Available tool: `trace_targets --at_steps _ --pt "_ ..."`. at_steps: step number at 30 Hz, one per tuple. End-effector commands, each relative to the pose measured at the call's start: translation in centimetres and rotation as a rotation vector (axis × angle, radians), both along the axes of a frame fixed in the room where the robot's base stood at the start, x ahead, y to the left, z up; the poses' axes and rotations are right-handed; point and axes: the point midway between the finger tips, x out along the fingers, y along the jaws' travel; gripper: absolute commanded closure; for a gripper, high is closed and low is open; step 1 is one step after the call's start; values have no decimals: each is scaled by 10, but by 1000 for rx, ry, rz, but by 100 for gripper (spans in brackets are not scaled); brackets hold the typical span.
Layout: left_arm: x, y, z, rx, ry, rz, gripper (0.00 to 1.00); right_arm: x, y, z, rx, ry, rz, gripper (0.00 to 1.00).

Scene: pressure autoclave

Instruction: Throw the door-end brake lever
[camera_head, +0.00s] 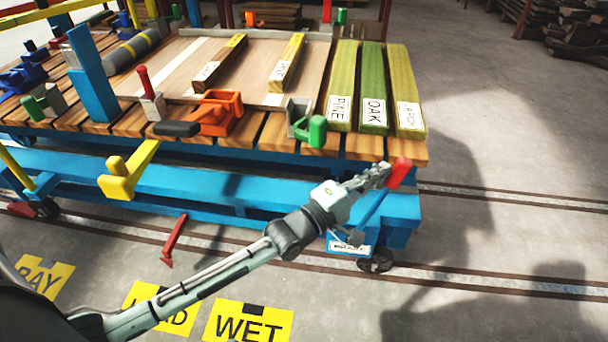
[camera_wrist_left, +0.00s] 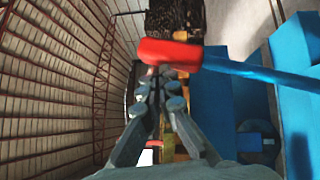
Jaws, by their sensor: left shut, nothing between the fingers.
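The brake lever has a red grip (camera_head: 400,172) on a blue shaft (camera_head: 372,212). It leans up and to the right from a blue labelled housing (camera_head: 348,243) above a wheel at the cart's right end. My left gripper (camera_head: 384,174) is shut and empty, with its fingertips close to the left side of the red grip. In the left wrist view the red grip (camera_wrist_left: 170,53) lies just past the shut fingertips (camera_wrist_left: 160,84), and the blue shaft (camera_wrist_left: 262,75) runs off to the right. I cannot tell whether they touch. My right gripper is out of view.
The blue cart (camera_head: 400,207) carries a slatted deck with boards, orange (camera_head: 220,112) and green clamps (camera_head: 317,131). A yellow lever (camera_head: 128,172) juts from its front. Another red lever (camera_head: 174,240) is low at left. The floor to the right is clear, crossed by rails.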

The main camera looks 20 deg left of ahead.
Motion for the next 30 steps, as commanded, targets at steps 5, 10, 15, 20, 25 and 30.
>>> trace_targets --at_steps 5,10,15,20,25,30 --pt "8 -27 -4 -4 1 0 100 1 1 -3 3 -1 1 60" --pt "13 -43 -9 -1 0 0 100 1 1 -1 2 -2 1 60" --pt "15 -52 -12 0 1 -1 100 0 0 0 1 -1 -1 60" --pt "15 -57 -12 0 2 -3 100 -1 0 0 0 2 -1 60" --pt "15 -59 -12 -1 3 -7 100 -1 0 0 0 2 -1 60" --pt "15 -59 -12 -1 3 -7 100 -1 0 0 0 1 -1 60"
